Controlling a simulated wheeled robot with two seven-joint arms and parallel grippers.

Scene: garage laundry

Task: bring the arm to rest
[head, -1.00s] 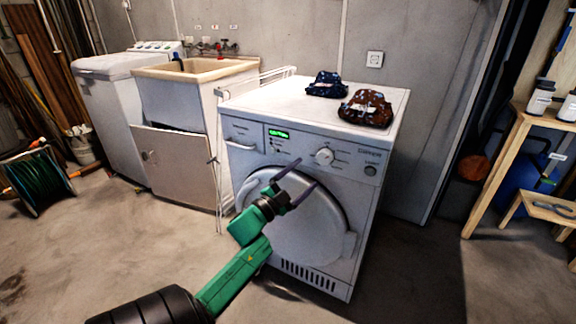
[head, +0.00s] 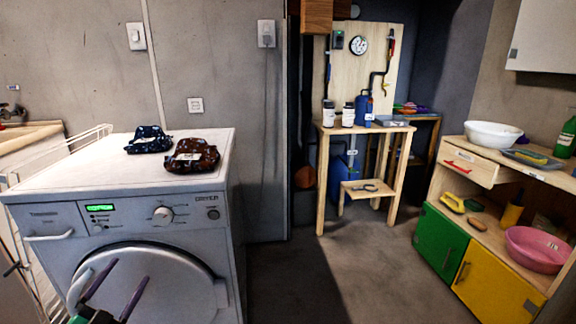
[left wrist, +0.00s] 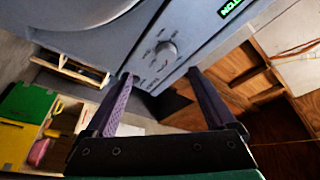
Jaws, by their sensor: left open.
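My left gripper (head: 108,292) is at the bottom left of the head view, in front of the round door of the white dryer (head: 222,255). Its two purple fingers are apart with nothing between them. In the left wrist view the open fingers (left wrist: 160,88) point at the dryer's front panel (left wrist: 135,65), near its knob (left wrist: 166,52). Whether the fingertips touch the dryer cannot be told. Most of the left arm is out of the head view. My right gripper is not in view.
A dark blue patterned bundle (head: 149,139) and a brown one (head: 192,156) lie on the dryer. A wooden stand (head: 325,175) is at the back. A cabinet with green (head: 440,243) and yellow (head: 492,286) doors stands at right. The floor between (head: 360,270) is clear.

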